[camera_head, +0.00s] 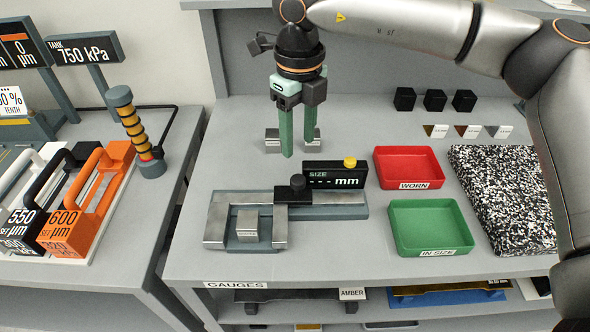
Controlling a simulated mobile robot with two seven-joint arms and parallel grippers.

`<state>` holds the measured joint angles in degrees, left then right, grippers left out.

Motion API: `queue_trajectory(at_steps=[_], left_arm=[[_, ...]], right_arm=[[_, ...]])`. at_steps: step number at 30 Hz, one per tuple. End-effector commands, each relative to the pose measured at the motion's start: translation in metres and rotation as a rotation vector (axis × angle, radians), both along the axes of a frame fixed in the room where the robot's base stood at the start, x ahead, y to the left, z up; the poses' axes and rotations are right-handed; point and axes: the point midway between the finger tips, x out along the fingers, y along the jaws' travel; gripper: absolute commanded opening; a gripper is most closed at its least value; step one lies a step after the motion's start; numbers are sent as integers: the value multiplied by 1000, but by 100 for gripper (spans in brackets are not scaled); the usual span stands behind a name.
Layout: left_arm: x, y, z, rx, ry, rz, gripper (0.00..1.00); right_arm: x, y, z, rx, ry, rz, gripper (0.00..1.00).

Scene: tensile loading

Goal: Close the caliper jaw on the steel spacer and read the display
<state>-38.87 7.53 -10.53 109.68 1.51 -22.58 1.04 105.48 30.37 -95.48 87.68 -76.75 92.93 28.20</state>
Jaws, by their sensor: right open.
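The caliper (325,212) lies on the grey bench. Its steel spacer (248,223) sits between the left jaw (216,226) and the right sliding jaw (280,225), with a visible gap on each side. The display (335,176) reads "SIZE --- mm", with dashes instead of a number. A yellow button (350,161) is on top of it. My right gripper (299,151) points down with green fingers, open and empty, behind the knob and left of the display. My left gripper is out of view.
A red "WORN" tray (408,165) and a green "IN SIZE" tray (430,227) stand right of the caliper. A speckled slab (505,190) lies further right. Metal blocks (272,141) sit behind my fingers. Black cubes (435,100) are at the back. Handled weights (85,215) are on the left bench.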

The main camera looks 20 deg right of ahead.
Motion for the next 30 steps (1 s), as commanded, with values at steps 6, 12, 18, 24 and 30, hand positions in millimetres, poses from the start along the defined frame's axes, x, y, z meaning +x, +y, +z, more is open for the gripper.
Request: queue_trajectory(at_steps=[6, 12, 18, 24, 30], left_arm=[[0, 0, 8, 0, 0, 0, 50], [0, 0, 13, 0, 0, 0, 50], [0, 0, 14, -1, 0, -1, 50], [0, 0, 14, -1, 0, -1, 50], [0, 0, 14, -1, 0, -1, 50]], right_arm=[[-1, -1, -46, -2, 4, 1, 52], [-1, 0, -79, -1, 3, 1, 52], [0, 0, -96, 0, 0, 2, 52], [0, 0, -98, -1, 0, 2, 52], [0, 0, -98, -1, 0, 2, 41]])
